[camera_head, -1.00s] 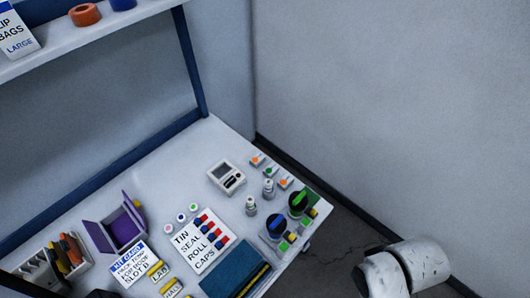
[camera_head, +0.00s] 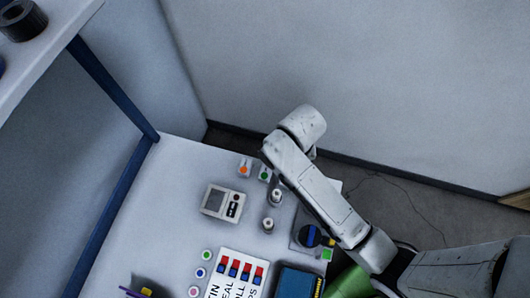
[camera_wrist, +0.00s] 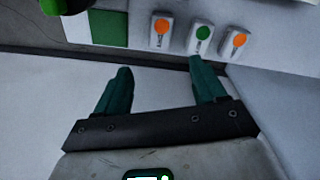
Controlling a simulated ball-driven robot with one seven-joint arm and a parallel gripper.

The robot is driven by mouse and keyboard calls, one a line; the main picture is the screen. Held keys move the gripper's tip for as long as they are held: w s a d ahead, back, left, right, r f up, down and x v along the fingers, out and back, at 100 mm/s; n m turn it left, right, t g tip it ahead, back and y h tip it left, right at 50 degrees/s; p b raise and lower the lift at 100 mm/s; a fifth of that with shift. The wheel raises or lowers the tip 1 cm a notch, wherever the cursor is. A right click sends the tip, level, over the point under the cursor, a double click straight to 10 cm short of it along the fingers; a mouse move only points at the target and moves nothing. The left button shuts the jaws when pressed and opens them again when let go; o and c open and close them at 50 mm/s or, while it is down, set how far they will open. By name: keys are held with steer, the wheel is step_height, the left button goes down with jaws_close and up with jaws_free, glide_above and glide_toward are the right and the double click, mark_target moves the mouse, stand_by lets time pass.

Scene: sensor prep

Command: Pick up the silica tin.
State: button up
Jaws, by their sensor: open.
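My gripper (camera_wrist: 160,82) is open and empty in the wrist view, its two teal fingers apart. In the head view my arm hides it. A dark round tin with a blue top (camera_head: 309,236) stands on the table's right side, beside my arm. A round thing with a green top (camera_wrist: 52,6) is cut off at the upper left of the wrist view, apart from the fingers, next to a green and white patch (camera_wrist: 108,28). I cannot read which tin is the silica one.
Small white pieces with orange (camera_wrist: 160,32) and green (camera_wrist: 202,37) dots lie beyond the fingers. Two small bottles (camera_head: 276,197) (camera_head: 268,225) and a white device (camera_head: 223,202) stand on the table (camera_head: 170,190). A shelf post (camera_head: 112,85) rises at left.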

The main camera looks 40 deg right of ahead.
mark_target(266, 172)
steer(key=w+a+f+m, duration=0.2)
steer(key=w+a+m, duration=0.2)
steer(key=w+a, duration=0.15)
steer(key=f, duration=0.3)
steer(key=f+b, duration=0.1)
steer(key=f, duration=0.6)
steer(key=shift+s+d+b, duration=0.1)
steer(key=shift+d+b, duration=0.2)
steer(key=shift+d, duration=0.05)
steer(key=shift+r, duration=0.1)
steer(key=shift+c, duration=0.2)
steer(key=c, duration=1)
